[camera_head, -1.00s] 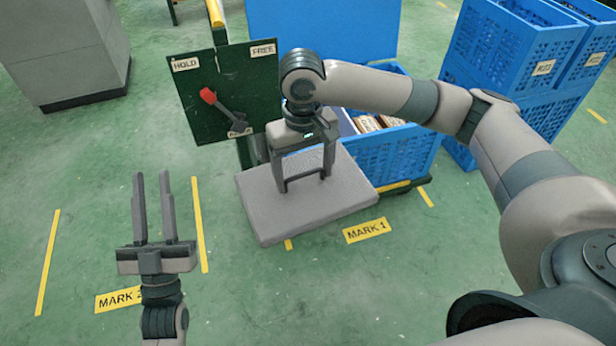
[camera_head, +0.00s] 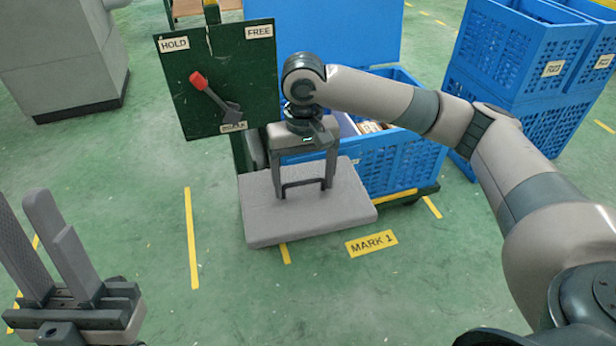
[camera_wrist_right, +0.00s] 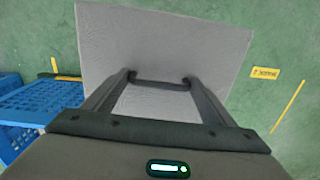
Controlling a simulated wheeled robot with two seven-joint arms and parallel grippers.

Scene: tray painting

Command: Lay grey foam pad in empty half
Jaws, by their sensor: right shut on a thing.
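The grey foam pad (camera_head: 345,207) is a flat slab with a dark handle on top. My right gripper (camera_head: 303,186) is shut on that handle and holds the pad in front of the blue crate (camera_head: 405,160). The pad fills much of the right wrist view (camera_wrist_right: 165,40), with the right gripper (camera_wrist_right: 160,80) on its handle. I cannot tell which half is empty. My left gripper (camera_head: 45,240) is open and empty at the lower left.
The crate stands on a dark trolley (camera_head: 410,196). A green board (camera_head: 215,85) marked HOLD and FREE, with a red-handled lever (camera_head: 213,95), stands left of it. Stacked blue crates (camera_head: 530,70) are at the right. A MARK 1 label (camera_head: 371,243) lies on the floor. Floor at front is clear.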

